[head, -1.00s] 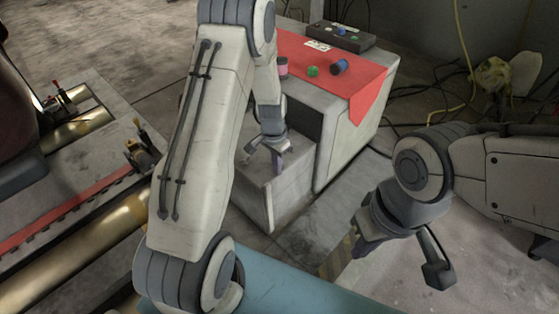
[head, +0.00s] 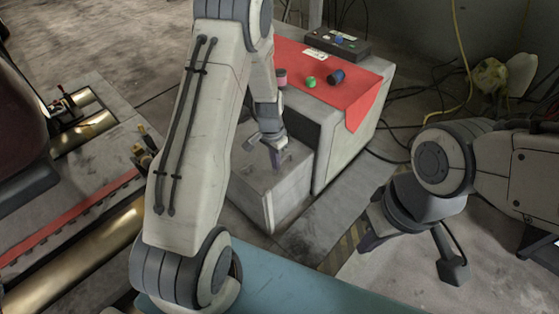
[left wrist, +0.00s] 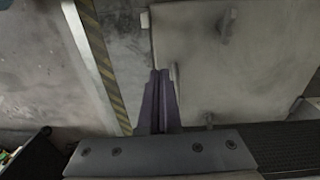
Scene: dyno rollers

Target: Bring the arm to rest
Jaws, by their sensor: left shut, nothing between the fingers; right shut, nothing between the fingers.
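My left gripper (head: 278,158) is shut and empty. In the head view its purple fingertips hang over the pale grey box-like part (head: 288,190) standing out from the front of the grey cabinet (head: 338,150). In the left wrist view the shut fingers (left wrist: 158,103) point at the left edge of a pale panel (left wrist: 235,75); I cannot tell whether they touch it. My right gripper (head: 370,241) is low at the right, apart from the cabinet; its fingertips are small and partly hidden, and it holds nothing visible.
A red cloth (head: 367,105) on the cabinet carries a green ball (head: 311,82), a dark blue cylinder (head: 335,77) and a pinkish spool (head: 282,78). A dark control box (head: 335,43) stands behind. Brass rollers (head: 90,265) lie left. Cables (head: 420,90) cover floor at right.

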